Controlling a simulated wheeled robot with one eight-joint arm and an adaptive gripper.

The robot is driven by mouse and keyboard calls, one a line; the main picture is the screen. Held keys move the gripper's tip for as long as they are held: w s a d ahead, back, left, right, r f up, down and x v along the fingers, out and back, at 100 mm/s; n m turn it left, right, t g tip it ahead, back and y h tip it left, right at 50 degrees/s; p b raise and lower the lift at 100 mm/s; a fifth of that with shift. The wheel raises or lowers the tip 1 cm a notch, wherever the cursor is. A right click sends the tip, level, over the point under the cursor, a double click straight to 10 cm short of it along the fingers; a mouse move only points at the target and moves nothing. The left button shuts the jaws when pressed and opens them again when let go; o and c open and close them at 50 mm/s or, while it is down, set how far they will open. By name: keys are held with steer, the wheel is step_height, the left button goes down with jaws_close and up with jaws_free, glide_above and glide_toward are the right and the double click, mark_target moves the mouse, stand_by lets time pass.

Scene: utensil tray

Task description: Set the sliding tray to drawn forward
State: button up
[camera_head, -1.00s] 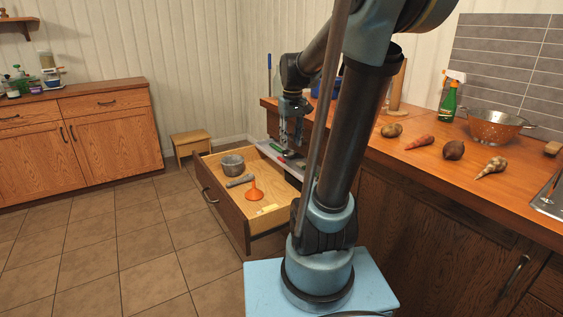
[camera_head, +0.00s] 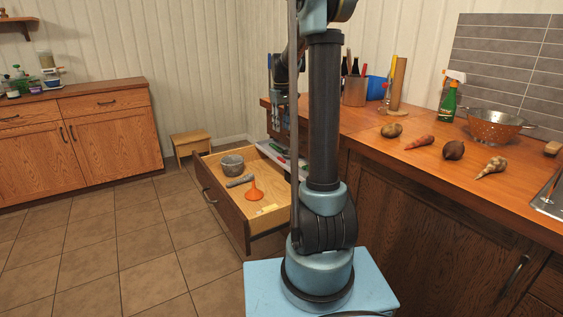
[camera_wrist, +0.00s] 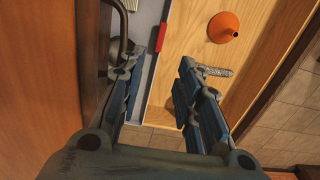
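The sliding tray (camera_head: 266,147) is a grey-white tray across the back part of the open drawer, against the counter side, partly hidden by my arm. In the wrist view the tray (camera_wrist: 148,18) is at upper left, with a red-handled utensil (camera_wrist: 161,38) in it. My gripper (camera_wrist: 157,68) is open and points down, with the tray's pale side wall showing between its fingers. I cannot tell whether a finger touches the wall. In the head view my gripper (camera_head: 280,118) is above the tray, partly behind my arm.
The open wooden drawer (camera_head: 227,210) holds a grey pot (camera_head: 232,165), a grey bar-like item (camera_head: 239,181) and an orange funnel (camera_head: 254,191) in front of the tray. The counter (camera_head: 400,165) carries vegetables and a colander (camera_head: 494,128). The floor left of the drawer is clear.

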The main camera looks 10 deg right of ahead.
mark_target(281, 158)
step_height(281, 158, down, 17)
steer(key=shift+r, duration=0.1)
stand_by(0.6)
